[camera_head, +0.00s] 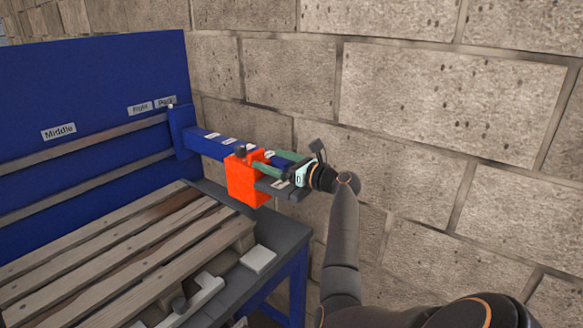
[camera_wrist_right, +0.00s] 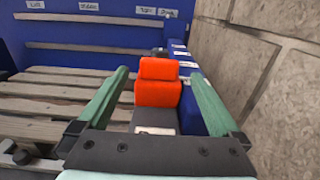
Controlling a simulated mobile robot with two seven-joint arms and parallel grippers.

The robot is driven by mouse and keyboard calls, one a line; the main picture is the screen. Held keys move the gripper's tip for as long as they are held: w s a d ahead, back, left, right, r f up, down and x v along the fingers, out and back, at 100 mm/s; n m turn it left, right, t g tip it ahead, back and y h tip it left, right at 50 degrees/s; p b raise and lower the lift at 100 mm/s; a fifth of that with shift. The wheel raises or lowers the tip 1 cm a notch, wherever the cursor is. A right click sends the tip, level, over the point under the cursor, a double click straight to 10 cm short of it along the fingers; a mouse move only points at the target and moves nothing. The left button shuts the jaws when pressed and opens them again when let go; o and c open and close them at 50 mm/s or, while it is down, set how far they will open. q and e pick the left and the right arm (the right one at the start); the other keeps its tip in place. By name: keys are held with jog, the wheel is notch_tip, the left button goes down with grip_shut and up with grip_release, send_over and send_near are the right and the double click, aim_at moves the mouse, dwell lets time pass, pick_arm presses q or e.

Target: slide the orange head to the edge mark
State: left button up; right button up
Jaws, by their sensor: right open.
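The orange head (camera_head: 243,182) is a block on the blue beam (camera_head: 207,145), which carries several small white labels too small to read. In the right wrist view, the orange head (camera_wrist_right: 157,83) is ahead between the fingers, with a dark grey part with a pale label (camera_wrist_right: 155,128) on its near side. My right gripper (camera_head: 269,160) is open, its green fingers spread to either side of the head. In the wrist view, gaps show between the right gripper (camera_wrist_right: 160,78) and the head. I cannot tell which label is the edge mark. My left gripper is not in view.
A blue back panel (camera_head: 95,90) bears labels, including "Middle" and "Right". A slatted wooden pallet (camera_head: 100,265) lies to the left on a dark table with blue legs. A white bracket (camera_head: 203,298) and pale block (camera_head: 258,258) are near its edge. A stone wall (camera_head: 440,105) stands close behind the beam.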

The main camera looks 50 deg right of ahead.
jog(key=s, duration=0.6)
jog(key=shift+s+d, duration=0.3)
jog(key=shift+s, duration=0.1)
